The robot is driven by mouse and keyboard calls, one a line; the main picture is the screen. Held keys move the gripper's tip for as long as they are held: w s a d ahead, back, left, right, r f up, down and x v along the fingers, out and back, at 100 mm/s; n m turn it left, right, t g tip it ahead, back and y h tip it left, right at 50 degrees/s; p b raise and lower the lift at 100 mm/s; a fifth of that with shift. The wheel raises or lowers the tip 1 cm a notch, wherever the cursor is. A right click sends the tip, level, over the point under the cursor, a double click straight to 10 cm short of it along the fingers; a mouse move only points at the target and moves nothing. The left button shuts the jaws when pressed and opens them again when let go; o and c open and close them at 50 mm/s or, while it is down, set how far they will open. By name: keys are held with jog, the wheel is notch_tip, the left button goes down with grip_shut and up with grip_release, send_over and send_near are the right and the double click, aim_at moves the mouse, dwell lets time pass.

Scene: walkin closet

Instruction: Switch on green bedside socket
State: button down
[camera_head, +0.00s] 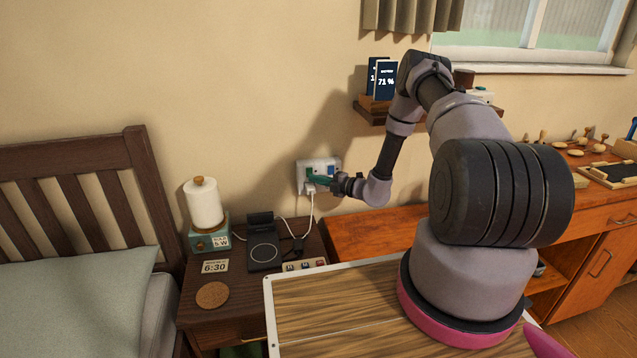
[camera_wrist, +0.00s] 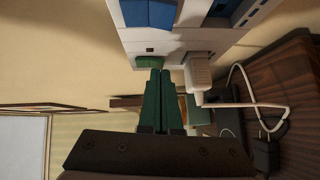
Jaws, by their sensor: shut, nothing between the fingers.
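The white wall socket plate (camera_head: 319,162) is mounted above the nightstand. It carries a green switch (camera_head: 309,171) on the left and a blue switch (camera_head: 330,170) on the right. A white plug (camera_head: 309,188) with a cable sits below the green switch. My gripper (camera_head: 315,181) is shut and empty, its green fingers pointing at the plate. In the wrist view, the fingertips (camera_wrist: 161,72) are right at the edge of the green switch (camera_wrist: 149,62), beside the plug (camera_wrist: 198,74). I cannot tell whether they touch it or which way it is tipped.
The nightstand (camera_head: 205,318) holds a lamp (camera_head: 204,205), a black charging pad (camera_head: 264,252), a 6:30 clock (camera_head: 215,266) and a cork coaster (camera_head: 212,295). A wall shelf (camera_head: 372,112) with display cards is above right. The bed (camera_head: 75,300) is at left.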

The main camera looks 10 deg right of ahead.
dwell(0.3)
jog(key=shift+w+d+f+n+t+y, duration=0.1)
jog(key=shift+w+f+n+t+y, duration=0.1)
jog(key=shift+w+n+t+y, duration=0.3)
jog(key=shift+w, duration=0.15)
